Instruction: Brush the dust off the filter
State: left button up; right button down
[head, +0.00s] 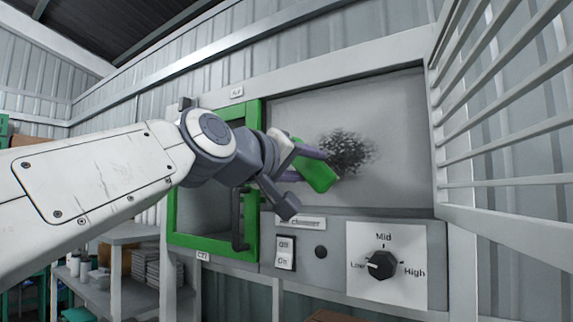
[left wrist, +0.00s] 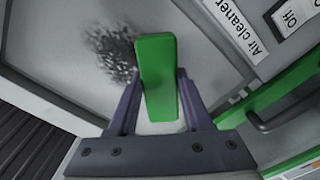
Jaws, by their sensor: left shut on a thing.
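The filter (head: 400,120) is a flat grey panel set in the air cleaner's housing. A dark, speckled dust patch (head: 348,152) lies on it near its middle; it also shows in the left wrist view (left wrist: 112,52). My left gripper (head: 310,158) is shut on a green brush (head: 318,177), in front of the filter at the patch's lower left edge. In the left wrist view the green block (left wrist: 157,70) sits between both fingers, just right of the dust. Its bristles are hidden, and I cannot tell whether it touches the filter. My right gripper is not in view.
A louvred grille (head: 505,130) stands open at the right. A green-framed opening (head: 172,220) with a dark handle (head: 238,222) is left of the filter. Below are an Off/On switch (head: 285,253) and a Low-Mid-High knob (head: 382,264). Shelves (head: 95,292) stand lower left.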

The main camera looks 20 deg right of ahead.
pick_arm(q)
jog(key=shift+w+d+p, duration=0.35)
jog(key=shift+w+d, duration=0.1)
jog(key=shift+d, duration=0.15)
